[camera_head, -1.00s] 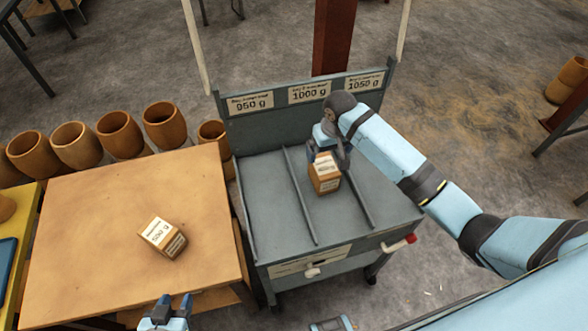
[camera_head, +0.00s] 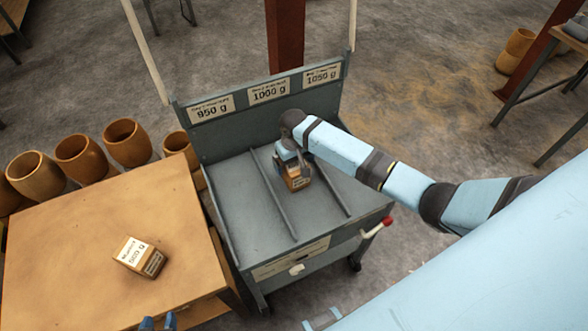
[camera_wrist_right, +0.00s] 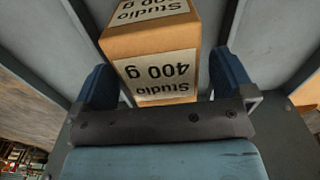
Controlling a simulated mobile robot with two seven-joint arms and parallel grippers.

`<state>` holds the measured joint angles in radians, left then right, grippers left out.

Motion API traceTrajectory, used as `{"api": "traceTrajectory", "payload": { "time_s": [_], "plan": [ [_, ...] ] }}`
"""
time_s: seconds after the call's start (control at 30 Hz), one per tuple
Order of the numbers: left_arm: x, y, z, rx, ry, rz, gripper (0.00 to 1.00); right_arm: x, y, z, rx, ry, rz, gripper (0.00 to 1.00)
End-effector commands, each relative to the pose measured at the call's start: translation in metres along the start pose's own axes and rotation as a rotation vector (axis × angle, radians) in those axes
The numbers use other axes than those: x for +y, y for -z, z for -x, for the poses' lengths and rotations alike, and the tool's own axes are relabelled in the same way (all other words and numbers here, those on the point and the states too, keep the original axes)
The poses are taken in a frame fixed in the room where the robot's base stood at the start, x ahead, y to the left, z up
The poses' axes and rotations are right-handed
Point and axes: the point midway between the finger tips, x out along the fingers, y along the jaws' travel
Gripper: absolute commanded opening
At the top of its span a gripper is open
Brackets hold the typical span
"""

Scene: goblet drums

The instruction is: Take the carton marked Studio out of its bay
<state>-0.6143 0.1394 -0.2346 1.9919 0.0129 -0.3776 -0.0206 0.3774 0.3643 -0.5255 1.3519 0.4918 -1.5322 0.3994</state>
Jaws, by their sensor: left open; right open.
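The carton marked Studio (camera_wrist_right: 157,44), an orange-brown box with white labels reading 400 g, stands in the middle bay of the grey cart (camera_head: 238,208). It also shows in the head view (camera_head: 298,183), partly covered by my right gripper (camera_head: 294,170). In the right wrist view my right gripper (camera_wrist_right: 165,82) is open, with one blue finger on each side of the carton. I cannot tell whether either finger touches it. My left gripper (camera_head: 158,322) is open at the bottom edge of the head view, only its fingertips showing, in front of the wooden table.
Low dividers (camera_head: 272,195) separate the bays. The cart's back panel carries signs (camera_head: 269,91) for 950 g, 1000 g and 1050 g. Another carton (camera_head: 130,252), marked 500 g, sits on the wooden table (camera_head: 70,235). Several wooden drum shells (camera_head: 82,158) stand behind the table.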

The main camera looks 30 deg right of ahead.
Motion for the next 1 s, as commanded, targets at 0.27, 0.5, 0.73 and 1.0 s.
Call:
{"api": "traceTrajectory", "payload": {
  "time_s": [0.27, 0.5, 0.73, 1.0],
  "plan": [
    [0.000, 0.000, 0.000, 0.000, 0.000, 0.000, 0.44, 0.001, 0.000, -0.024, 0.001, 0.000, -0.001, 1.00],
    [0.000, 0.001, 0.000, 0.000, 0.000, 0.000, 0.44, 0.001, 0.000, -0.024, 0.002, 0.000, -0.001, 0.86],
    [0.000, 0.002, 0.001, 0.002, 0.000, 0.000, 0.44, 0.001, 0.001, -0.023, 0.003, 0.000, -0.001, 0.37],
    [0.000, 0.002, 0.001, 0.003, 0.000, 0.000, 0.44, 0.001, 0.001, -0.022, 0.003, 0.000, -0.001, 0.37]
  ]
}}
